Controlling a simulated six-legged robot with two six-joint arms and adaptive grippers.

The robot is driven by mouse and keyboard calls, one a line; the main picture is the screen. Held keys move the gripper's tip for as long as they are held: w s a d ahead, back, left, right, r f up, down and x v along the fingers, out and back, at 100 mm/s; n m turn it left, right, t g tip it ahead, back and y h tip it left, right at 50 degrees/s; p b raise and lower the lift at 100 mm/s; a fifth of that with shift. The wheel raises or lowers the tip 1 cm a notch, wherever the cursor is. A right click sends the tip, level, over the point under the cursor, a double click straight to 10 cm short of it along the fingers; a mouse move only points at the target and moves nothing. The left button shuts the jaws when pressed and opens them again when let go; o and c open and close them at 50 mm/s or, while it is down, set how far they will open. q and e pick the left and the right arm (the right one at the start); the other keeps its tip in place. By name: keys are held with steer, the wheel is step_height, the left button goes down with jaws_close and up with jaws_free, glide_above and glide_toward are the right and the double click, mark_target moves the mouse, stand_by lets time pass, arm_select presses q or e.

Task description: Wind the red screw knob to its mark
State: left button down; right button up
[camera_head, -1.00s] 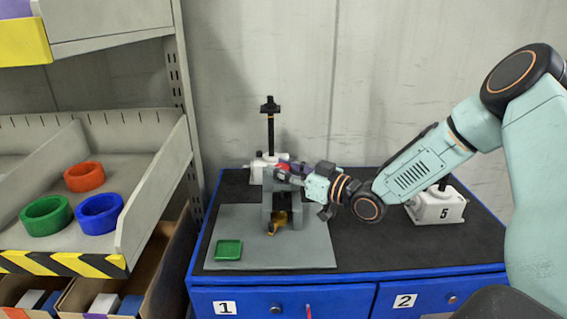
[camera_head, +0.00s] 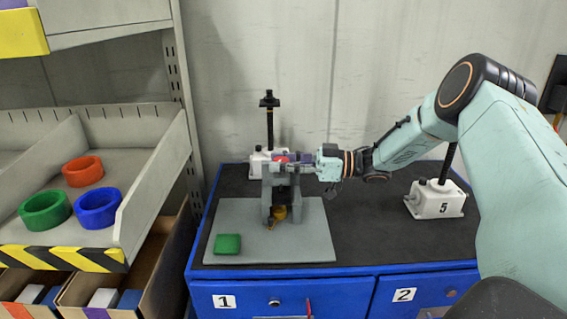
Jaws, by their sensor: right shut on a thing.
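The red screw knob (camera_head: 281,159) shows as a small red patch at the top of a grey stand (camera_head: 267,196). The stand is on a grey plate (camera_head: 236,212) on the dark bench top. My right gripper (camera_head: 290,160) reaches in from the right and is shut on the red knob, hiding most of it. A brass-coloured part (camera_head: 279,213) sits low in the stand. The mark is too small to make out. My left gripper is not in view.
A green block (camera_head: 227,244) lies on the plate's front left. A white screw jack (camera_head: 258,163) stands behind, and jack 5 (camera_head: 436,203) stands at right. A shelf with red, green and blue rings (camera_head: 98,208) is at left.

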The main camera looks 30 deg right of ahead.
steer(key=shift+s+a+f, duration=0.15)
steer(key=shift+f, duration=0.25)
steer(key=o, duration=1.2)
steer(key=shift+w+r, duration=0.1)
steer(key=shift+w, duration=0.15)
steer(key=shift+c, duration=0.2)
steer(key=shift+r, duration=0.1)
steer(key=shift+s, duration=0.1)
steer(key=shift+s+d+r, duration=0.1)
steer(key=shift+d, duration=0.1)
steer(key=v, duration=1.1)
steer(key=shift+d, duration=0.2)
